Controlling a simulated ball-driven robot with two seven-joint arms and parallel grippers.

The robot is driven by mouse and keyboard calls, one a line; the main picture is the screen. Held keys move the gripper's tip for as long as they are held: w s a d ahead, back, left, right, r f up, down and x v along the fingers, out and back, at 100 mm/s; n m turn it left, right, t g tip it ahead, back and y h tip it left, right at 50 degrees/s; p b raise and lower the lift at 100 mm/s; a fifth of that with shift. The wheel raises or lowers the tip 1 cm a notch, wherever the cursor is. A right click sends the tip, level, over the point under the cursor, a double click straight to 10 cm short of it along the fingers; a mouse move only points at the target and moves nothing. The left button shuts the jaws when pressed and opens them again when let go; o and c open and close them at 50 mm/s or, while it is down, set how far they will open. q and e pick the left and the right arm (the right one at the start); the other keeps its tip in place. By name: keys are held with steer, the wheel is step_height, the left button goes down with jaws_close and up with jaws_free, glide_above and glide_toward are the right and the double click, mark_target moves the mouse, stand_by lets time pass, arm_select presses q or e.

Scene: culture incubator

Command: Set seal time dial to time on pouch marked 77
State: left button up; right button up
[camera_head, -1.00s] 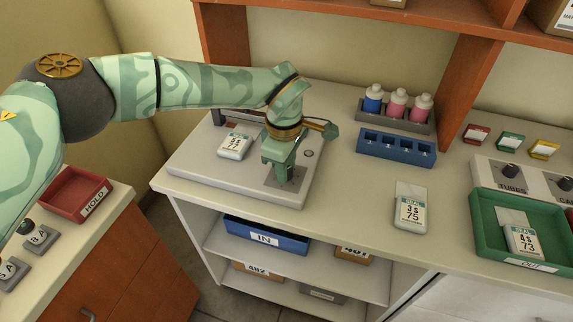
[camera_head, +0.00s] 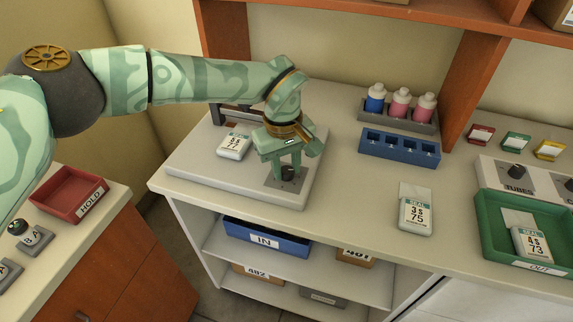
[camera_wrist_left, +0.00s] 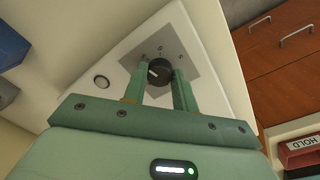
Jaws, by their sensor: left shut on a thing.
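The seal time dial is a dark round knob (camera_head: 288,173) on a grey plate at the front right of the pale sealer (camera_head: 240,182). My left gripper (camera_head: 287,166) points down and is shut on the knob. In the left wrist view the knob (camera_wrist_left: 159,72) sits between the two green fingers. Its white pointer mark faces the left of that picture; several small marks surround it, too small to read. The pouch marked 77 (camera_head: 234,146) lies on the sealer left of the gripper; its time is too small to read surely. My right gripper is not in view.
A pouch marked 75 (camera_head: 416,214) lies on the counter; one marked 73 (camera_head: 531,243) is in the green OUT tray (camera_head: 487,238). A blue rack (camera_head: 399,149) and bottles (camera_head: 400,103) stand behind. A red HOLD tray (camera_head: 66,187) is at left. The counter between sealer and pouch 75 is clear.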

arm_select(q)
steer(key=shift+w, duration=0.1)
stand_by(0.4)
steer(key=o, duration=1)
steer(key=r+p, duration=0.1)
steer(key=r, duration=0.4)
steer(key=r+p, duration=0.1)
steer(key=r, duration=0.5)
steer(key=r+p, duration=0.1)
steer(key=r, duration=0.4)
steer(key=shift+a+r, duration=0.15)
steer(key=shift+a, duration=0.25)
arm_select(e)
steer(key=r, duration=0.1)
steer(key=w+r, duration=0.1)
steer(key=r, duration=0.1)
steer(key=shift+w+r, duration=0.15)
